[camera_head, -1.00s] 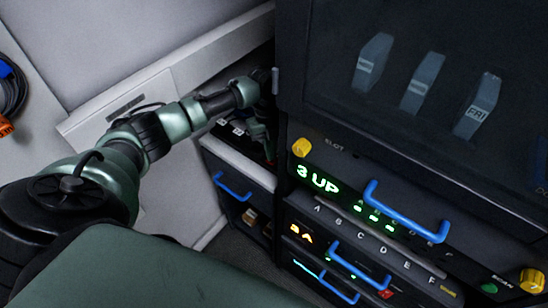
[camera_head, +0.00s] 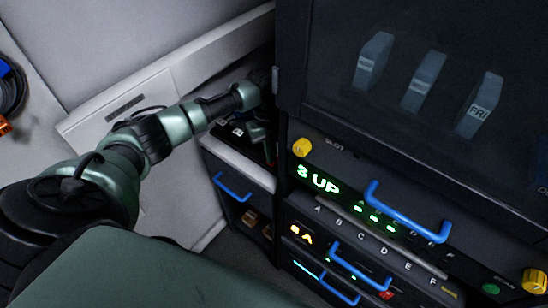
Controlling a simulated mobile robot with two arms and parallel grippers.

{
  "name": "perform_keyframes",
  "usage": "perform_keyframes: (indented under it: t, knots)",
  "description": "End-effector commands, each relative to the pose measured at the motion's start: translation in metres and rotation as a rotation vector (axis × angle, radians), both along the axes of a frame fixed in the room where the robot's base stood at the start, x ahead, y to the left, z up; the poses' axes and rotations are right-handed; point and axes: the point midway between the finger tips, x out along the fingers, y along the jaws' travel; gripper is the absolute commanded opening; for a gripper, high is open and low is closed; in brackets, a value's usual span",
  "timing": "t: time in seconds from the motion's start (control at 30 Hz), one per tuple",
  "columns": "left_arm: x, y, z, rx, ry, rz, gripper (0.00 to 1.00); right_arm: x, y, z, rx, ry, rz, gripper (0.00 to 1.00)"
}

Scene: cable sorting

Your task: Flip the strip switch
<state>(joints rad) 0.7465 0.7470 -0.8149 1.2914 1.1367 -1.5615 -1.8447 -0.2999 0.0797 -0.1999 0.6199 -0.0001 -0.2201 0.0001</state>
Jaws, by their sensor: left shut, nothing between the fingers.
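My left arm reaches in from the left to the back of the low cabinet. My left gripper (camera_head: 262,138) is shut and empty, pointing down over the cabinet's dark top, close to the side of the tall dark console. A dark strip with small pale marks (camera_head: 237,130) lies on that top, just left of the gripper. Its switch is too small and dark to make out, and I cannot tell whether the gripper touches the strip. My right gripper is out of view.
The tall console (camera_head: 400,150) stands close on the right, with blue handles (camera_head: 405,215), yellow knobs (camera_head: 302,147) and a "3 UP" display. The low cabinet (camera_head: 240,170) has a blue handle (camera_head: 232,188). A cable coil (camera_head: 12,88) hangs at far left.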

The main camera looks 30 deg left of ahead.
Motion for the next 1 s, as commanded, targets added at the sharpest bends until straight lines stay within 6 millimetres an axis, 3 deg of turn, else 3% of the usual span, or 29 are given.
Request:
perform_keyframes:
  t: [0.8, 1.0]
  knots:
    - [0.000, 0.000, 0.067, 0.000, 0.000, 0.000, 0.00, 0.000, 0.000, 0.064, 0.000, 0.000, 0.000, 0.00]
    - [0.000, 0.000, 0.069, -0.001, 0.001, 0.000, 0.00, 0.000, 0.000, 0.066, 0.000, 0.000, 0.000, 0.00]
